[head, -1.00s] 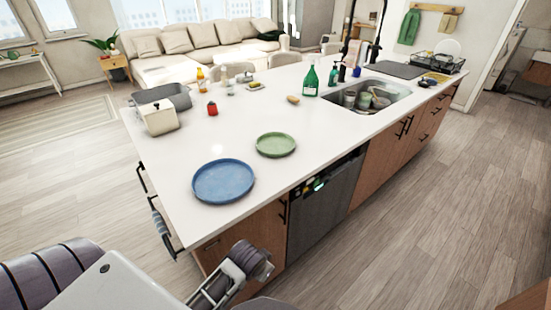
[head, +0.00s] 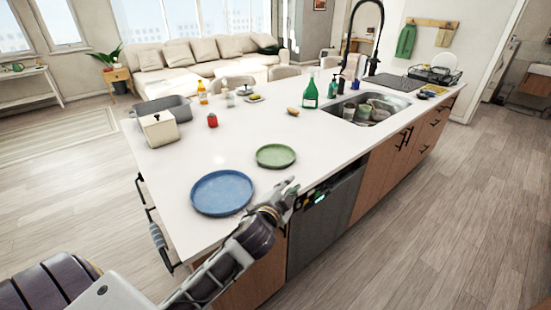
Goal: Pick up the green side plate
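The green side plate (head: 276,156) lies flat on the white island top, near its front edge. The larger blue plate (head: 222,192) lies to its left and nearer to me. My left gripper (head: 290,187) reaches in from the lower left, at the counter's front edge, just in front of the green plate and apart from it. Its fingers are small and seen from behind, so their opening is unclear. No plate is in it. My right gripper is not in view.
The island top (head: 240,130) is clear around the green plate. A green bottle (head: 310,93) stands beside the sink (head: 369,107), which holds several dishes.

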